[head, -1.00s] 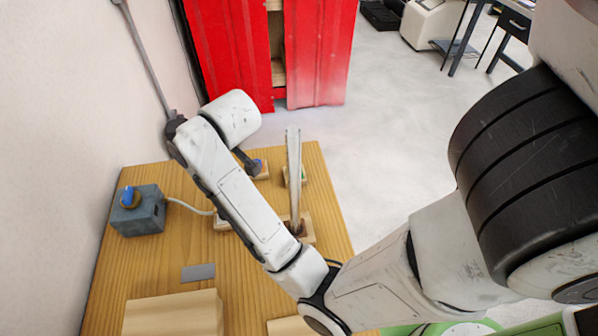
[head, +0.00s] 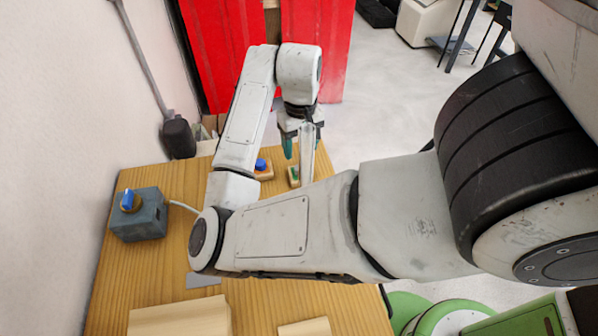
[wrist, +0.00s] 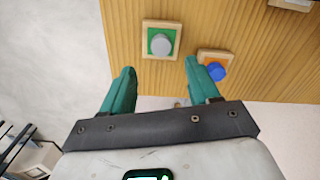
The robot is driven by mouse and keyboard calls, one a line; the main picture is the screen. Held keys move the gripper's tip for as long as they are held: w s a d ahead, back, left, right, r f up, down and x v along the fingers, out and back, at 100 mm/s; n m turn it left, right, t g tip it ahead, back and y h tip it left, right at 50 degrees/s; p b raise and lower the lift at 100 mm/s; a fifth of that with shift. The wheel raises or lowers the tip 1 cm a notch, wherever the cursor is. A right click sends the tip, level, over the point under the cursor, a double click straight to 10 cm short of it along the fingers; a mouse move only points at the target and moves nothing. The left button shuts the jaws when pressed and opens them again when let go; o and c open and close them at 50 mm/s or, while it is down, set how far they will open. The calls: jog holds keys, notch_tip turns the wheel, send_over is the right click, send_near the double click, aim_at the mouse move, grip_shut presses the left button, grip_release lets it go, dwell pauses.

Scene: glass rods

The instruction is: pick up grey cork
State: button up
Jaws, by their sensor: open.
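The grey cork (wrist: 161,44) sits on a green square in a small wooden frame, near the table edge. In the wrist view it lies between the lines of my two fingers, just beyond the fingertips and apart from them. In the head view its green and wood base (head: 294,176) shows, partly hidden by my arm. My gripper (wrist: 159,66) is open and empty, with teal fingers; in the head view it hangs (head: 304,140) above the far end of the table.
A blue cork (wrist: 217,71) on an orange base stands beside the grey one. A pale upright bar (head: 308,152) rises close to my gripper. A grey box with a blue knob (head: 138,214) is at the table's left. Red cabinet doors (head: 316,50) stand beyond the table.

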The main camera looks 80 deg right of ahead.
jog(key=shift+a+f+b, duration=0.15)
jog(key=shift+f+b, duration=0.55)
jog(key=shift+f, duration=2.75)
jog(key=c, duration=1.1)
